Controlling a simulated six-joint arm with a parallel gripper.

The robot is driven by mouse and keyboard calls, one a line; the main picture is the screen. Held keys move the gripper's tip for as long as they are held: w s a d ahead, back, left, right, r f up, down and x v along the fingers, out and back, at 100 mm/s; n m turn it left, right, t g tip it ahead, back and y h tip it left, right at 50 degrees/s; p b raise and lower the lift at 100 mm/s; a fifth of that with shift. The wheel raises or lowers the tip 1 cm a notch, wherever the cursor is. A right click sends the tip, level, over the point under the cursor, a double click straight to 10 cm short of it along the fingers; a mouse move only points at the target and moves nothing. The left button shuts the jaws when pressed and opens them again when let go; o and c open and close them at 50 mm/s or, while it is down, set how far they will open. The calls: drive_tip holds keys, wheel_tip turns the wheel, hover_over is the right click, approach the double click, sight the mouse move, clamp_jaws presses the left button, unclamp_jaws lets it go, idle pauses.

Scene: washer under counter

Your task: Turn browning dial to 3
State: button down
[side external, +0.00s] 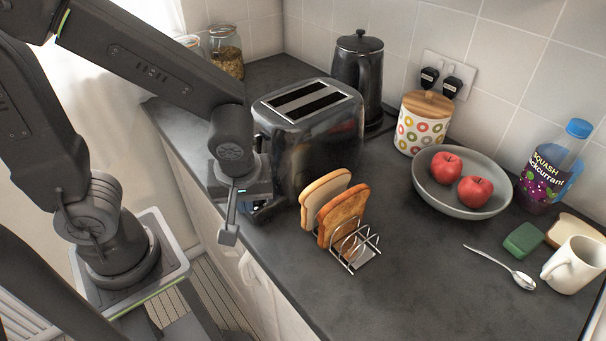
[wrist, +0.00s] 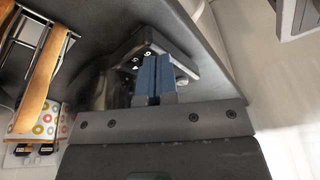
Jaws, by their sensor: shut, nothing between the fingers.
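The toaster (side external: 318,145) is dark, shiny metal with two empty slots on top. It stands at the counter's left edge. My gripper (side external: 262,207) is at its near end, low down, and hides most of the controls there. In the wrist view, the two blue fingers (wrist: 156,65) are shut together with nothing between them. They point at the toaster's dark control panel (wrist: 142,55), which has small white marks. A small silvery round part (wrist: 181,81) shows just right of the fingers. I cannot tell whether it is the browning dial, its setting, or whether my fingers touch it.
A toast rack (side external: 364,255) with bread and toast stands close right of my gripper. A kettle (side external: 357,75) and patterned canister (side external: 423,124) stand behind. A fruit bowl (side external: 440,205), spoon (side external: 520,279) and mug (side external: 573,264) are further right. The front counter is clear.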

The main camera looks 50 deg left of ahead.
drive_tip(key=shift+w+r, duration=0.1)
drive_tip(key=shift+r, duration=2.25)
drive_tip(key=s+a+r+m+t+h, duration=0.2)
drive_tip(key=a+r+m+t, duration=0.2)
drive_tip(key=r+m, duration=0.4)
drive_tip(key=m, duration=0.4)
